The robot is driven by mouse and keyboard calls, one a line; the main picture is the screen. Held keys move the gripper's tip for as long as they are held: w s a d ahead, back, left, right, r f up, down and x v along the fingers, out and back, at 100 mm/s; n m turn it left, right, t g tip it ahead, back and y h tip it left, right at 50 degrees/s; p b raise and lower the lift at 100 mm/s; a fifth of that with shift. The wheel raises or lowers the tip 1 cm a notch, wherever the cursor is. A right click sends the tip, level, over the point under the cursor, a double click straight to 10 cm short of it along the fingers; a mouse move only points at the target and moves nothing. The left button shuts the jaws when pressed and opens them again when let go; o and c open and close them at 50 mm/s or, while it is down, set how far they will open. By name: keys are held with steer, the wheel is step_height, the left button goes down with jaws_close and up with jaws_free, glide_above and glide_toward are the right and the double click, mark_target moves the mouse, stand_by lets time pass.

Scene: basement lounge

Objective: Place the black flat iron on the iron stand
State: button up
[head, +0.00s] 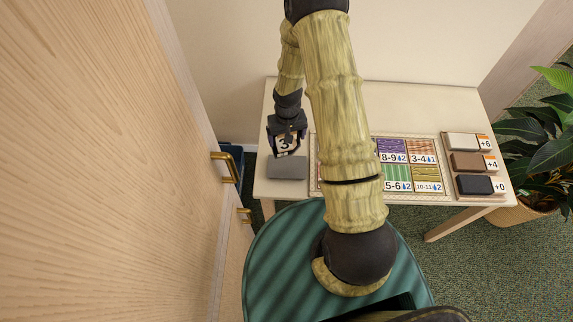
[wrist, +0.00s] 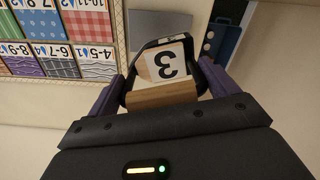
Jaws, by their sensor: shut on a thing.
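My gripper (head: 288,130) is over the left end of the table. It is shut on the wooden grip of what looks like the black flat iron (wrist: 168,65), which has a dark looped handle and a white face marked "3". The wrist view shows my gripper's fingers (wrist: 164,88) on both sides of the grip. A flat grey pad (head: 288,167), likely the iron stand, lies at the table's front left. In the head view it is just in front of the iron, and part of it shows past the iron in the wrist view (wrist: 160,24). I cannot tell whether the iron touches the table.
A board of patterned cards (head: 410,165) fills the table's middle, partly behind my arm. A rack at the right holds white, brown and black blocks (head: 476,185). A green round seat (head: 280,260) stands in front, a wooden cabinet (head: 110,150) left, a plant (head: 540,130) right.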

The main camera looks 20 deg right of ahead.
mark_target(286, 146)
steer(key=b, duration=0.1)
steer(key=f+b, duration=0.1)
steer(key=b, duration=0.1)
steer(key=shift+w+d+m, duration=0.15)
steer(key=shift+w+m, duration=0.05)
steer(key=shift+m, duration=0.1)
steer(key=m+b, duration=0.1)
steer(key=b, duration=0.4)
steer(key=shift+w+d+f, duration=0.1)
steer(key=shift+f, duration=0.25)
steer(key=b, duration=0.3)
steer(key=m+b, duration=0.1)
steer(key=b, duration=0.3)
steer(key=shift+s+f, duration=0.25)
steer(key=shift+f, duration=0.1)
steer(key=shift+s+a+m+b, duration=0.2)
steer(key=shift+a+m+b, duration=0.2)
steer(key=shift+b, duration=0.6)
steer(key=shift+r, duration=0.2)
steer(key=shift+s, duration=0.1)
steer(key=shift+f, duration=2.9)
